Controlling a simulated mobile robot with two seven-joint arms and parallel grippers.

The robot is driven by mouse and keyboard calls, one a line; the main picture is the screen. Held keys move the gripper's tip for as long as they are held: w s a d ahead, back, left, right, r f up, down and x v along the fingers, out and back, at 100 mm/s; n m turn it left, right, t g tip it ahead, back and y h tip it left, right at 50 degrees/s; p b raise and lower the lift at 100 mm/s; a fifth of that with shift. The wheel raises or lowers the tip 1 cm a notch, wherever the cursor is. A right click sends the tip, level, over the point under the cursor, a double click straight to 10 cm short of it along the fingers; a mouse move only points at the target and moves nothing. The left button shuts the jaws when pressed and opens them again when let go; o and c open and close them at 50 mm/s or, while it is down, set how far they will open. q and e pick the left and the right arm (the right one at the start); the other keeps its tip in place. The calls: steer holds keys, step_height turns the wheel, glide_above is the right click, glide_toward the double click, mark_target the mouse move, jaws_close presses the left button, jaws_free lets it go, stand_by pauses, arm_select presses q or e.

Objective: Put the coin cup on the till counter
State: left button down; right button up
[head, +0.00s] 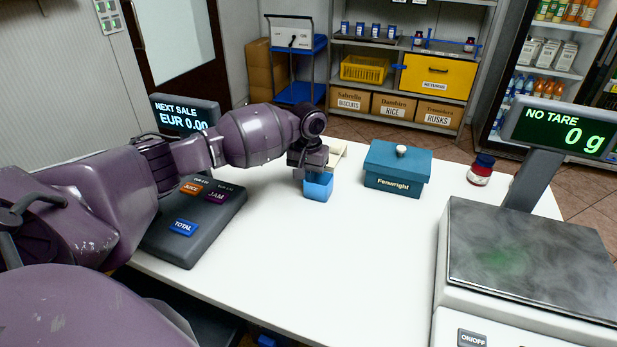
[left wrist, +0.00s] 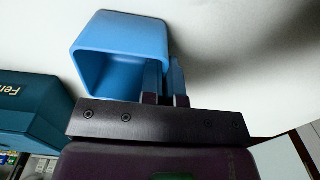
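The coin cup (head: 318,188) is a small blue square cup near the middle of the white till counter (head: 330,245). My left gripper (head: 313,172) points down at it from above. In the left wrist view the cup (left wrist: 110,35) shows its open mouth. The left gripper's fingers (left wrist: 166,82) are close together at the cup's right wall, one inside and one outside, shut on that wall. The cup's base is at or very near the counter top; I cannot tell whether it touches. My right gripper is not in view.
The counter's middle front is clear.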

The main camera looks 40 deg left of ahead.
arm_select(q)
steer(key=shift+r, duration=0.1)
steer(key=c, duration=1.7)
jaws_free()
steer(key=shift+c, duration=0.2)
steer(key=o, duration=0.4)
step_height(320, 180, up, 12)
steer(key=shift+p, duration=0.95)
